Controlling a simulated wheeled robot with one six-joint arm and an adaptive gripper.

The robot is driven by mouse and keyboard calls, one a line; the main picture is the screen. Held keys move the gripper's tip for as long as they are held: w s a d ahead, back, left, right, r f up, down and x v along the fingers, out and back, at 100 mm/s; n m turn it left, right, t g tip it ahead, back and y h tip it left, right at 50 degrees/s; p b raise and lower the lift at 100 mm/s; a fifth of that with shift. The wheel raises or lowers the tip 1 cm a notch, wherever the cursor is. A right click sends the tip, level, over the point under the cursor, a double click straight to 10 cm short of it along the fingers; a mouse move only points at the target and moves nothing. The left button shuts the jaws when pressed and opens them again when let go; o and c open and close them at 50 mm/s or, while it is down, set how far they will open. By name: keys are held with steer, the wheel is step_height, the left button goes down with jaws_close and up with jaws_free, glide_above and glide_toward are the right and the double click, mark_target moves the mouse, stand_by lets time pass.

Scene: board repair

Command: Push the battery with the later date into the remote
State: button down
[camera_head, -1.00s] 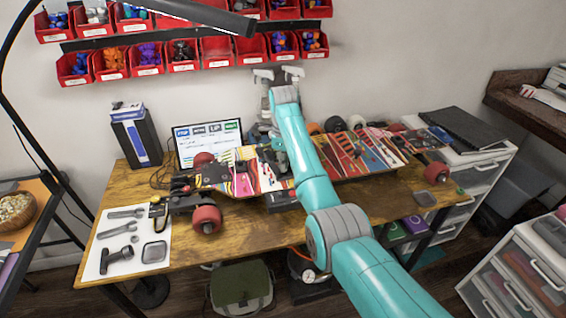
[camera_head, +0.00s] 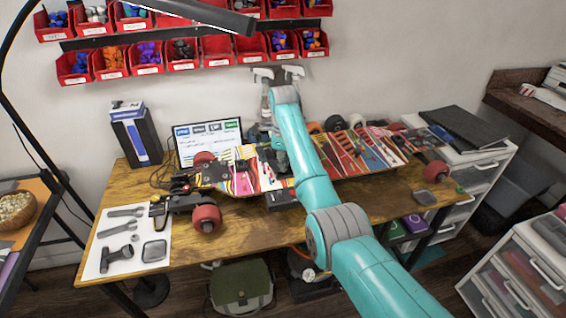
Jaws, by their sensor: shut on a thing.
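My gripper (camera_head: 279,162) is a small dark shape at the far end of my teal arm, low over the middle of the skateboard deck. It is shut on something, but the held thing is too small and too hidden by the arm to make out. I cannot pick out either battery, any date, or the remote for certain. A dark box (camera_head: 282,199) shows at the near edge of the deck, just below my gripper in the picture.
The colourful skateboard (camera_head: 355,155) lies across the wooden table (camera_head: 130,190), with red wheels (camera_head: 206,218) at its left. A screen (camera_head: 208,138) stands behind it. A white mat (camera_head: 103,243) with tools lies front left. Red bins (camera_head: 146,55) hang above; a lamp arm (camera_head: 190,12) crosses the top.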

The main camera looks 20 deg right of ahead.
steer(key=shift+f, duration=0.45)
stand_by(0.5)
steer(key=c, duration=0.7)
jaws_free()
steer(key=shift+c, duration=0.2)
steer(key=shift+r, duration=4.5)
